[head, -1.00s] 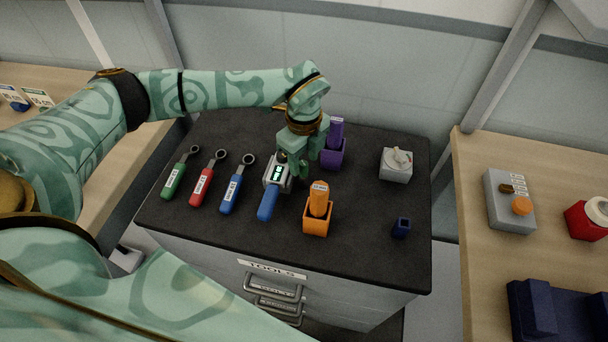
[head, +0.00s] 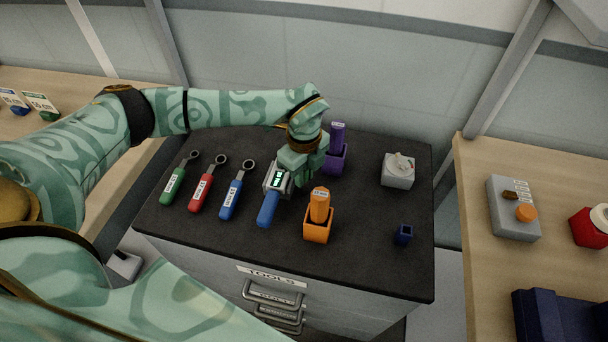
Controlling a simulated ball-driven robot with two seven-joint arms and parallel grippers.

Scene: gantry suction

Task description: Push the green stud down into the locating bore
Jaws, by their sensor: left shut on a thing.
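My left gripper (head: 290,184) reaches down over the dark tool top, its fingers at the grey head of a blue-handled tool (head: 268,209) with a lit green display. It is shut on that tool, as far as the view shows; the fingertips are partly hidden by the hand. The tool lies on the dark top. I cannot make out a green stud or a locating bore in this view. My right gripper is not in view.
Green (head: 173,186), red (head: 201,193) and blue (head: 231,199) ring-ended wrenches lie left of the tool. An orange holder (head: 318,232), a purple holder (head: 337,158), a grey block (head: 397,176) and a small navy holder (head: 403,235) stand right. Wooden benches flank the cabinet.

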